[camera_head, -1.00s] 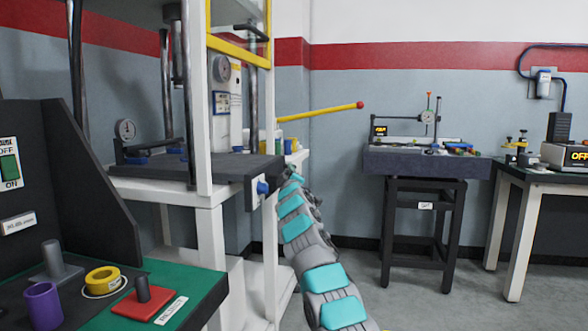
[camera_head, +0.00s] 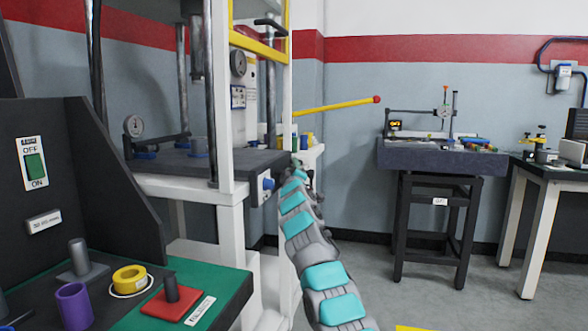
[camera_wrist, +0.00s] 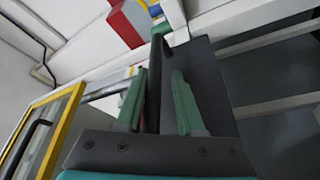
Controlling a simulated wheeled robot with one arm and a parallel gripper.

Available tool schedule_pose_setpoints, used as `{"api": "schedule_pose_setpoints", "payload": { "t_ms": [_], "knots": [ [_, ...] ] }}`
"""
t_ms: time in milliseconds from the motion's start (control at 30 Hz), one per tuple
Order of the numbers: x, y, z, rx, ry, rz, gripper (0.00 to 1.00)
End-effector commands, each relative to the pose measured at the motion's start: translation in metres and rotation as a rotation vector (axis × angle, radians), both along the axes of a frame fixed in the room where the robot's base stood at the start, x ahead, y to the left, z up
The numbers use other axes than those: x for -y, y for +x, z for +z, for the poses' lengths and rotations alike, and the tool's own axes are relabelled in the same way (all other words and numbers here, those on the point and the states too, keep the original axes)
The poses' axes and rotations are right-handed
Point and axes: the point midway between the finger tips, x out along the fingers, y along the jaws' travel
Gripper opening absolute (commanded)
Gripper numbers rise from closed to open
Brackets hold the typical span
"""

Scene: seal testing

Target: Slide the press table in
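The press table (camera_head: 205,165) is a dark slab lying on the white press frame at left. A dial gauge on a black stand (camera_head: 134,127) sits on it. Its right end, with a blue knob (camera_head: 267,183), sticks out past the near white post. My arm reaches up from the bottom to that end. In the head view my gripper (camera_head: 301,166) is small beside the end and its fingers cannot be made out. In the wrist view my gripper's green fingers (camera_wrist: 158,98) stand apart, with a dark plate edge (camera_wrist: 153,85) between them. Contact is unclear.
A yellow lever with a red knob (camera_head: 335,105) juts right from the press. A green-topped bench (camera_head: 225,285) with a black switch panel (camera_head: 60,165) stands at near left. A granite table (camera_head: 440,160) and another bench (camera_head: 550,172) stand at right. The floor (camera_head: 390,285) between is clear.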

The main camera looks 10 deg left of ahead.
Motion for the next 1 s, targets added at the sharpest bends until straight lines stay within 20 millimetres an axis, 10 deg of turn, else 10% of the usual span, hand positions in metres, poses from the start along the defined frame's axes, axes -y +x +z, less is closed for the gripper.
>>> {"api": "schedule_pose_setpoints", "payload": {
  "t_ms": [1000],
  "knots": [
    [0.01,-0.019,-0.006,0.002,0.001,-0.004,0.5]
  ]
}}
